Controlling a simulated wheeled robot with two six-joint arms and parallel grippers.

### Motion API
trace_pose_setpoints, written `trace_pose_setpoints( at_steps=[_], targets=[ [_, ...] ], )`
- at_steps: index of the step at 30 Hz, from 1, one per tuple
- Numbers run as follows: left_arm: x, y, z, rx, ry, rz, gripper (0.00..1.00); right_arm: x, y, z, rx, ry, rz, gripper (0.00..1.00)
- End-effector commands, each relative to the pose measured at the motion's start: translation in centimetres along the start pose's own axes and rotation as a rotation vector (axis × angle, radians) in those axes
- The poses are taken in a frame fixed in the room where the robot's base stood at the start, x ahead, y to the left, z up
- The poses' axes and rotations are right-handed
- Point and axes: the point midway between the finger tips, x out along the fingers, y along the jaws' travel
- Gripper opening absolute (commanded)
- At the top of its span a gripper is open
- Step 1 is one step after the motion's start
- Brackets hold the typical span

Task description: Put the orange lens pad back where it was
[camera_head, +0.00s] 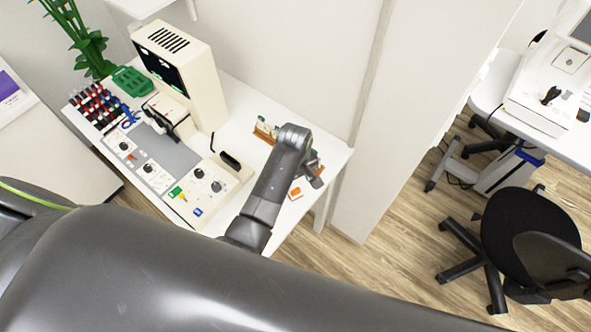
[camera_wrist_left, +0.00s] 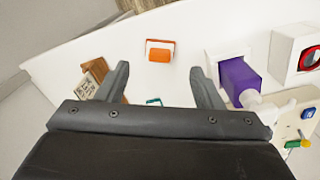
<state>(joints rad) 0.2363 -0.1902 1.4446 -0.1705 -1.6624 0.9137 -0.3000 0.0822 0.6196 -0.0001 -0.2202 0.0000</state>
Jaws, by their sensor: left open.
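The orange lens pad (camera_head: 295,193) lies on the white table near its front right corner. The pad is apart from the fingers. My right gripper is not in view.
A wooden holder (camera_head: 266,133) and a lettered wooden block (camera_wrist_left: 94,72) are near the gripper. A purple part (camera_wrist_left: 239,80) is close to one finger. A tall cream machine (camera_head: 205,80) and a dial panel (camera_head: 200,187) fill the table's left.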

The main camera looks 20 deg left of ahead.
Motion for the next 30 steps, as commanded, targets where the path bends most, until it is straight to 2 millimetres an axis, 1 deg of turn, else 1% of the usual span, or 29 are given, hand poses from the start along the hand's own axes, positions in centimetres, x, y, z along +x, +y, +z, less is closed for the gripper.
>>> trace_pose_setpoints(
  at_steps=[1,6,9,12,16,30],
  targets=[
    [-1.0,0.1,0.0,0.000,0.003,0.004,0.61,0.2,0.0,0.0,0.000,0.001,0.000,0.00],
    [-3.7,0.1,0.0,0.000,0.002,0.003,0.61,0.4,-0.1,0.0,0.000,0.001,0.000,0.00],
    [-4.8,0.1,0.0,0.000,0.002,0.002,0.61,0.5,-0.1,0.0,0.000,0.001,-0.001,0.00],
    [-5.5,0.1,0.0,0.001,0.000,0.000,0.61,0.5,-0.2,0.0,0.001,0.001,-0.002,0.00],
    [-5.8,0.1,0.0,0.001,0.000,0.000,0.61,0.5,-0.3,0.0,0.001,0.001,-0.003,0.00],
    [-5.7,0.0,0.0,0.001,0.000,-0.001,0.61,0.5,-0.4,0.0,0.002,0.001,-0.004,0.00]
  ],
)
